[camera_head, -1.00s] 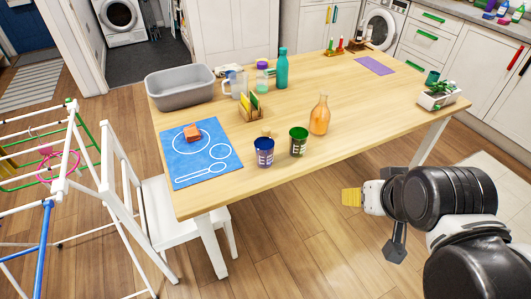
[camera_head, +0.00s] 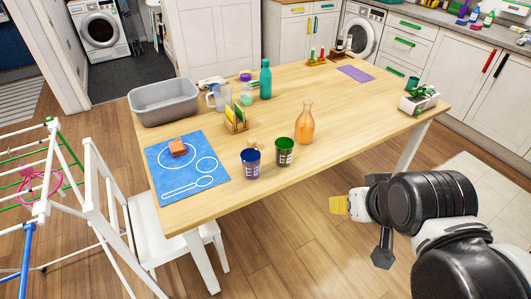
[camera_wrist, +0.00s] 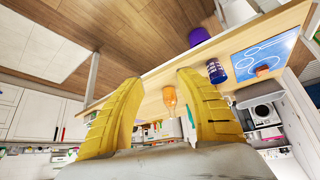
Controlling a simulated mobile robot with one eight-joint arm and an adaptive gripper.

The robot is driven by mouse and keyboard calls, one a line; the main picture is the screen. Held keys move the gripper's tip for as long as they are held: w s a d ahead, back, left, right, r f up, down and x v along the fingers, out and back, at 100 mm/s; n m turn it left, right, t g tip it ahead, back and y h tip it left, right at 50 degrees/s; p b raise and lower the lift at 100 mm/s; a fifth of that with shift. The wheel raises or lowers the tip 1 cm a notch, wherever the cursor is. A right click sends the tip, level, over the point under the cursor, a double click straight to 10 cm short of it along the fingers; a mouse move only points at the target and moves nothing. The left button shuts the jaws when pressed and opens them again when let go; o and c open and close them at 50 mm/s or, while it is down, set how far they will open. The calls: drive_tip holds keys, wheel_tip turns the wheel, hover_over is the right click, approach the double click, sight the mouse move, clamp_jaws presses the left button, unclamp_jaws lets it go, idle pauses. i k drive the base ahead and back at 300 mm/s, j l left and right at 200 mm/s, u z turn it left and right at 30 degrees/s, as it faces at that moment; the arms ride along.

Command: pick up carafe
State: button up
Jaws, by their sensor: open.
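The carafe (camera_head: 306,125) looks like an orange, see-through bottle with a narrow neck. It stands upright on the wooden table (camera_head: 330,95), near the front edge right of the middle. It also shows between my fingers in the wrist view (camera_wrist: 170,98), farther off. My gripper (camera_head: 338,205) has yellow fingers and is off the table's front side, apart from the carafe. In the wrist view my gripper (camera_wrist: 160,75) is open with nothing between its fingertips.
A green cup (camera_head: 285,152) and a blue cup (camera_head: 250,164) stand left of the carafe. A wooden holder (camera_head: 236,124), clear jug (camera_head: 217,98), teal bottle (camera_head: 265,80) and grey tub (camera_head: 163,103) are farther back. Table right of the carafe is clear.

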sight(304, 124)
drive_tip(key=i+j+z, duration=0.1)
drive_tip(key=z, duration=0.35)
drive_tip(key=j+z, duration=0.45)
drive_tip(key=i+j+z, duration=0.1)
drive_tip(key=z, duration=0.35)
